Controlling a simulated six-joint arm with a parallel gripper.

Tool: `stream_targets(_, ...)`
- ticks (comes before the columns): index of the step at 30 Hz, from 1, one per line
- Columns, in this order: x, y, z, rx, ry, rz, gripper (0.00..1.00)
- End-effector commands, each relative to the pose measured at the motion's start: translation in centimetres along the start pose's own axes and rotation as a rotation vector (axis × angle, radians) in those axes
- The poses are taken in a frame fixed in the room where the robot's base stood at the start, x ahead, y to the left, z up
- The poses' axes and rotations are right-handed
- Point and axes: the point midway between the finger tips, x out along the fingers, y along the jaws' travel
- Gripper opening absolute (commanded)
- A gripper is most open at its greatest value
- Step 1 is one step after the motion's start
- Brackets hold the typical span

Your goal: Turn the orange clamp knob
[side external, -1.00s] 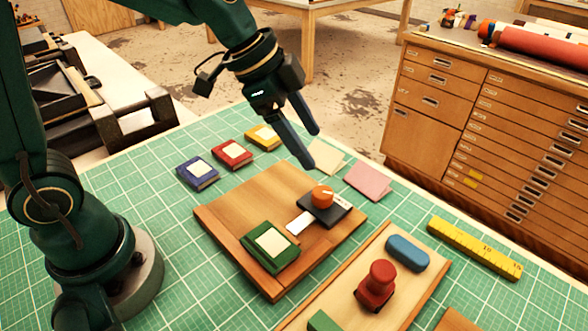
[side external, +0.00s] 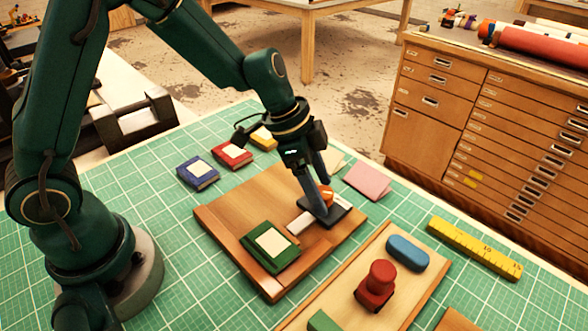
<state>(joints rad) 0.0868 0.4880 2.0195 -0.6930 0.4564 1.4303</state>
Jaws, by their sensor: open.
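The orange clamp knob (side external: 327,194) sits on a dark base (side external: 341,215) at the right part of a wooden board (side external: 224,211). A pale metal strip (side external: 299,222) sticks out of the base to the left. My gripper (side external: 326,204) is open and lowered to the knob, with its fingers pointing down. One finger is in front of the knob and hides part of it. The other finger is partly hidden behind. I cannot tell whether either finger touches the knob. A green foil pad (side external: 270,247) lies on the front of the board.
Blue (side external: 198,174), red (side external: 232,156) and yellow (side external: 263,137) pads lie behind the board. A tray (side external: 440,265) at the front right holds a red stamp (side external: 376,285) and a blue block (side external: 408,252). A yellow ruler (side external: 475,249) lies further right. Pink paper (side external: 367,181) lies behind.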

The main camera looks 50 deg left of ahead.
Motion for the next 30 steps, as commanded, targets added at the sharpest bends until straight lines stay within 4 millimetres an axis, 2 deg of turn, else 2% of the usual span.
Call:
stream_targets(3,-0.01,0.01,0.0,0.0,0.0,0.0,0.77)
stream_targets(4,-0.02,0.01,0.0,0.0,0.0,0.0,0.69)
stream_targets(8,-0.03,0.01,0.0,0.0,0.0,0.0,0.19)
stream_targets(9,-0.03,0.0,0.0,0.0,0.0,0.0,0.04)
stream_targets(10,-0.03,0.01,0.0,0.0,0.0,0.0,0.0)
stream_targets(20,-0.04,0.08,0.0,-0.037,0.0,-0.016,0.0)
stream_targets(30,-0.06,0.22,-0.05,-0.227,0.001,-0.095,0.0)
